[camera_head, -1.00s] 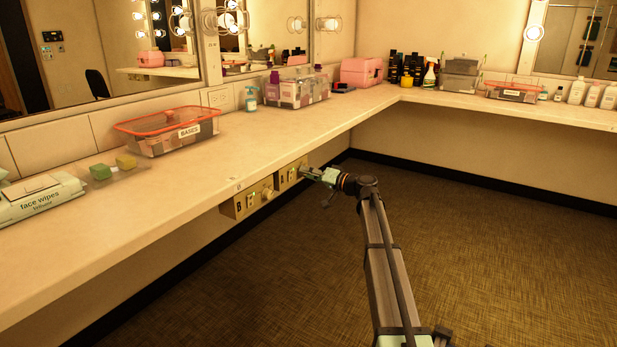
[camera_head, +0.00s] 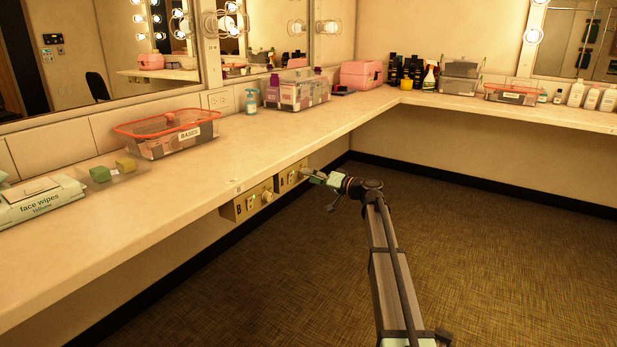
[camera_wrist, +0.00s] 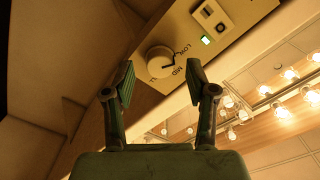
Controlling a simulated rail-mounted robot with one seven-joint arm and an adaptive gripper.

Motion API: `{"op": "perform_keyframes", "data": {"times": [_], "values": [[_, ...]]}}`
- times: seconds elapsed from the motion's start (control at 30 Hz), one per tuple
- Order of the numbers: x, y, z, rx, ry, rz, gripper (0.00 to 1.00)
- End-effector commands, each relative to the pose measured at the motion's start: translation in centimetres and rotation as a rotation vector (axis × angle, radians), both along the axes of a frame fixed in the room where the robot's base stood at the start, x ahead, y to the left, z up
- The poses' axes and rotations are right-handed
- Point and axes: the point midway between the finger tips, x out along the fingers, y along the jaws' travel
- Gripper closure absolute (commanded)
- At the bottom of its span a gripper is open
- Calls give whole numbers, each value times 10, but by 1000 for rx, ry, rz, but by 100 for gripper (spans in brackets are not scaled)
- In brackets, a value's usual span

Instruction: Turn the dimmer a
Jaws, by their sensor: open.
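The dimmer a knob (camera_wrist: 159,60) is a round pale knob on a cream panel in the wrist view, with LOW, MID and a partly hidden label printed around it. Its dark pointer mark points about at MID. My gripper (camera_wrist: 160,82) is open, one finger to each side below the knob in the picture, with nothing between the fingers. A gap shows between the fingertips and the knob. In the head view my gripper (camera_head: 308,174) is close in front of the box marked A (camera_head: 284,181), under the counter edge, and hides its knob.
The similar box marked B (camera_head: 240,207), with its own knob (camera_head: 267,197), hangs left of A. The counter (camera_head: 230,160) overhangs both. The floor (camera_head: 480,260) to the right is clear.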

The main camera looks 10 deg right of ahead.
Motion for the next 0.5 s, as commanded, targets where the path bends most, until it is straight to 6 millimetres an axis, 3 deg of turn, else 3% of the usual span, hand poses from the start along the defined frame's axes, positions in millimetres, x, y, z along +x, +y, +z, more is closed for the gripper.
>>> {"op": "perform_keyframes", "data": {"times": [0.3, 0.5], "values": [[-43, -46, 0, 0, 0, -2, 43], [-60, -67, 0, 0, -1, -1, 43]]}}
